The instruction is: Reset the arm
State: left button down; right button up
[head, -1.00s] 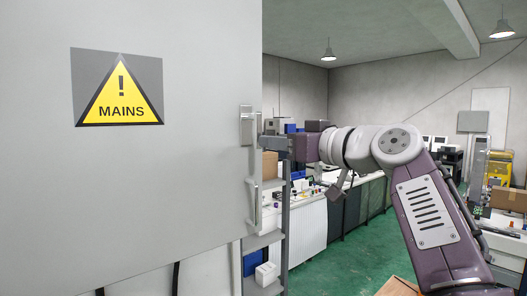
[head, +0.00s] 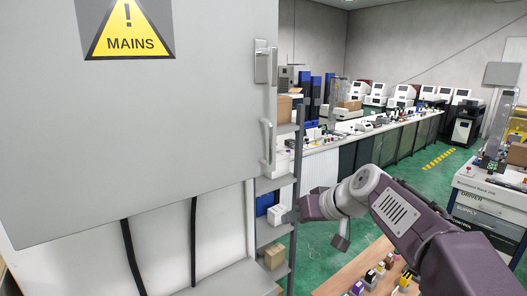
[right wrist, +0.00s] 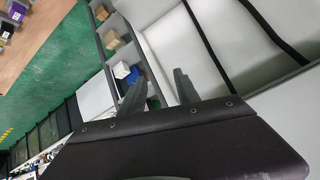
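My right arm comes in from the right in the head view, lower than the cabinet's handles. Its purple-grey wrist end is by the shelf rack; the fingers are hard to make out there. In the right wrist view the two dark fingers of my right gripper (right wrist: 159,76) stand apart with nothing between them. The gripper is open and clear of the cabinet handle (head: 268,143). The grey cabinet (head: 150,140) with the yellow MAINS sign (head: 130,32) has its door shut. My left gripper is not in view.
A shelf rack (head: 297,165) with boxes stands close beside my right wrist. A wooden table (head: 335,277) with small coloured items lies below the arm. A long workbench (head: 385,126) runs behind. Green floor (head: 410,180) is open between bench and a white cart (head: 485,200).

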jog(key=s+d+f+m+g+h, duration=0.1)
jog(key=s+d+f+g+h, duration=0.1)
jog(key=s+f, duration=0.9)
jog(key=s+d+f+m+g+h, duration=0.2)
jog(key=s+d+f, duration=0.4)
jog(key=s+f, duration=0.6)
notch_tip(320, 180, down, 6)
jog(key=g+h, duration=0.1)
jog(key=g, duration=0.1)
jog(key=shift+s+d+r+g, duration=0.2)
jog(key=shift+s+d+g, duration=0.05)
jog(key=shift+d+g, duration=0.15)
